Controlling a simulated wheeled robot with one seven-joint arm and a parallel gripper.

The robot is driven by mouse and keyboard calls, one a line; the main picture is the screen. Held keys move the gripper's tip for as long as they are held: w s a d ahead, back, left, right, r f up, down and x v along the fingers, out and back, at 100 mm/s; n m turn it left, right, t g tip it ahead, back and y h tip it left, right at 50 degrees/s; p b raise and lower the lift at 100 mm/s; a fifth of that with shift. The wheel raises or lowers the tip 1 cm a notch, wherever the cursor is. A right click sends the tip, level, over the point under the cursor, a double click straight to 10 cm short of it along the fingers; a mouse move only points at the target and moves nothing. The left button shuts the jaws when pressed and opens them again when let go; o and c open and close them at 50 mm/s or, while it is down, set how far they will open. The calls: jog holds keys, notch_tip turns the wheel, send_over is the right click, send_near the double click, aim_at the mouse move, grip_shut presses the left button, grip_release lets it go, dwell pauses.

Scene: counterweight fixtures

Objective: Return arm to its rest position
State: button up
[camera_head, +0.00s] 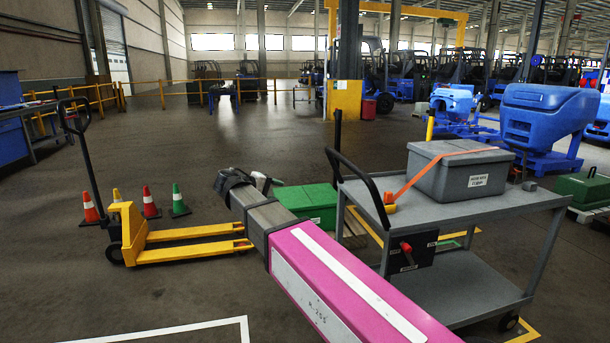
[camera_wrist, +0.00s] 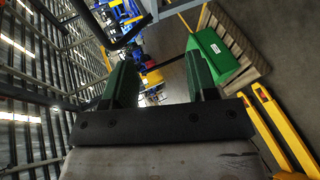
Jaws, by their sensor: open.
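My arm, with its pink link, reaches from the bottom right toward the middle of the head view and ends in a dark wrist near the cart's left side. My gripper (camera_wrist: 158,80) shows in the wrist view with its two green fingers spread apart and nothing between them. In the head view its fingers are hard to make out. The grey cart (camera_head: 470,215) stands to the right of the arm. A grey lidded box (camera_head: 460,178) with an orange strap (camera_head: 425,172) across it sits on the cart's top shelf.
A yellow pallet jack (camera_head: 135,235) stands left of my arm, with traffic cones (camera_head: 151,203) behind it. A green box (camera_head: 310,203) lies behind the arm and also shows in the wrist view (camera_wrist: 213,55). Blue machines (camera_head: 545,115) stand at back right. Floor at front left is clear.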

jog(key=s+d+f+m+g+y, duration=0.2)
jog(key=s+d+f, duration=0.3)
jog(key=d+f, duration=0.4)
jog(key=s+d+f+m+g+y, duration=0.2)
jog(key=s+d+f+y, duration=0.3)
jog(key=d+f, duration=0.5)
jog(key=s+d+f+m+g+y, duration=0.2)
jog(key=s+d+f+g+y, duration=0.1)
jog(key=d+f, duration=0.7)
notch_tip(320, 180, down, 4)
jog(key=shift+s+d+f+m+g+y, duration=0.2)
jog(key=shift+s+m+g+y, duration=0.3)
jog(key=shift+s, duration=0.6)
